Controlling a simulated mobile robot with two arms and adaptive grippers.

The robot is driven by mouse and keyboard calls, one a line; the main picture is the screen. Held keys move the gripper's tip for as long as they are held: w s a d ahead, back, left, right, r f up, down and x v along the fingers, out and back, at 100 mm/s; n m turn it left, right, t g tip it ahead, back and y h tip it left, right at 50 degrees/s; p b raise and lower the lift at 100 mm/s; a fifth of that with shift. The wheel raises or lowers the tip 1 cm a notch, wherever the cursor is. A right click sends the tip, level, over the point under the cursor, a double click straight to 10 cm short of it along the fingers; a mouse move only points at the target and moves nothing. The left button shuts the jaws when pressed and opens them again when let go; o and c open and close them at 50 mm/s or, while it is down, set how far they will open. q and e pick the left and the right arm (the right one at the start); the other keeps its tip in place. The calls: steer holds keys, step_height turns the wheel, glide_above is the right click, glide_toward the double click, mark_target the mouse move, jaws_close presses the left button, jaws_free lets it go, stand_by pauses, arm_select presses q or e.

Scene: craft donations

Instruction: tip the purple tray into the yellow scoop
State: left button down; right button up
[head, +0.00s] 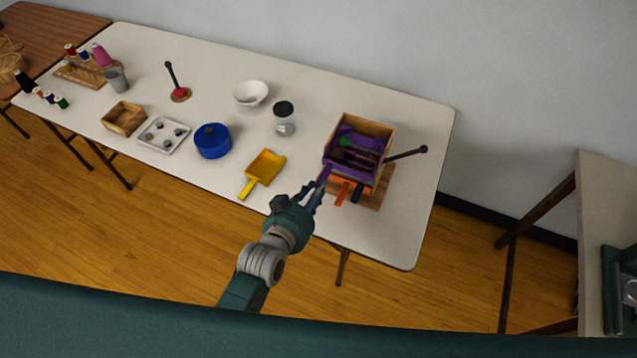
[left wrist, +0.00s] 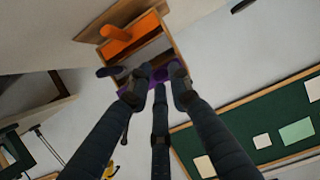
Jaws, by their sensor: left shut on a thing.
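The purple tray (head: 345,134) sits in an open wooden box at the right of the table in the head view, with dark reddish pieces in it. My left gripper (head: 322,178) is shut on the tray's purple front end, at the box's near left side. In the left wrist view purple (left wrist: 146,76) shows between my left fingertips (left wrist: 155,82), which hide part of it. The yellow scoop (head: 268,165) lies on the table left of the box, handle toward the near edge. My right gripper is not in view.
A glass jar (head: 285,124), blue pot (head: 212,141) and white bowl (head: 251,93) stand near the scoop. The table's right end is clear.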

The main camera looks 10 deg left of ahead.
arm_select(q)
steer(key=s+a+p, duration=0.4)
steer(key=s+p, duration=0.1)
steer(key=s, duration=0.8)
steer(key=shift+s+a, duration=0.2)
steer(key=shift+s, duration=0.15)
stand_by(0.9)
